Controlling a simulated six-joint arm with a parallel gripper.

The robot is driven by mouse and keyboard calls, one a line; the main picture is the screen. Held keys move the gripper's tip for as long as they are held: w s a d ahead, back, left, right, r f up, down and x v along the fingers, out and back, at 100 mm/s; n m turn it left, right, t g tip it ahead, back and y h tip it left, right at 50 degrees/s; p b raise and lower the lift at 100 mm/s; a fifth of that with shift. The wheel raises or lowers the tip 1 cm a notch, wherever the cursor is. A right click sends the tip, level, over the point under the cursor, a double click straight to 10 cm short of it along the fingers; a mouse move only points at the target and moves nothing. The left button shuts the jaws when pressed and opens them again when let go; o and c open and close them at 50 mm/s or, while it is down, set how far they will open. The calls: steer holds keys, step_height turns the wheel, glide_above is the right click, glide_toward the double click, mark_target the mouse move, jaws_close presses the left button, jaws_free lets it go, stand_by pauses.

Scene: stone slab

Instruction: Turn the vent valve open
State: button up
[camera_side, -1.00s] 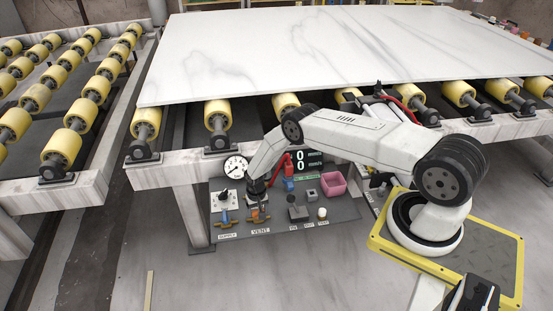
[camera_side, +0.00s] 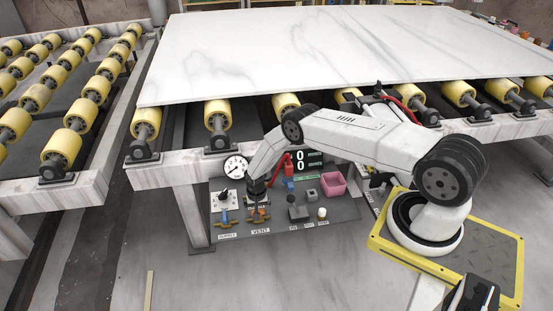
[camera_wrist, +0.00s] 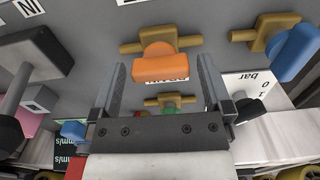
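The vent valve (camera_side: 260,215) has a brass body and sits on the dark panel above the VENT label. In the wrist view its orange handle (camera_wrist: 160,68) is in front of the brass body, at the top middle. My gripper (camera_wrist: 162,75) is open, with one finger to the left and one to the right of the orange handle. A gap shows on both sides, and no contact is visible. In the side view my gripper (camera_side: 257,204) points down at the vent valve and partly hides it.
The blue-handled supply valve (camera_side: 224,216) is left of the vent valve. A round gauge (camera_side: 235,167) stands behind. A dark lever block (camera_side: 298,212), a white knob (camera_side: 322,213) and a pink bin (camera_side: 333,184) are to the right. The marble slab (camera_side: 340,50) lies on rollers above.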

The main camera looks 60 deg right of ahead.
steer(key=shift+r, duration=0.15)
steer(key=shift+r, duration=3.75)
steer(key=shift+w+a+r, duration=0.1)
steer(key=shift+r, duration=0.35)
steer(key=s+a+r+n+t, duration=0.1)
steer(key=s+a+r+n, duration=0.15)
steer(key=r, duration=0.85)
steer(key=s+a+r+n, duration=0.2)
steer(key=a+r, duration=0.2)
steer(key=r, duration=0.6)
steer(key=s+a+r+n, duration=0.2)
steer(key=s+r, duration=0.3)
steer(key=s, duration=0.3)
steer(key=s+a+r+n+t, duration=0.1)
steer(key=s+a+r+n, duration=0.1)
steer(key=s+r, duration=0.4)
steer(key=shift+s+a+r+n+t, duration=0.3)
steer(key=shift+s+n, duration=0.05)
steer(key=shift+s, duration=0.65)
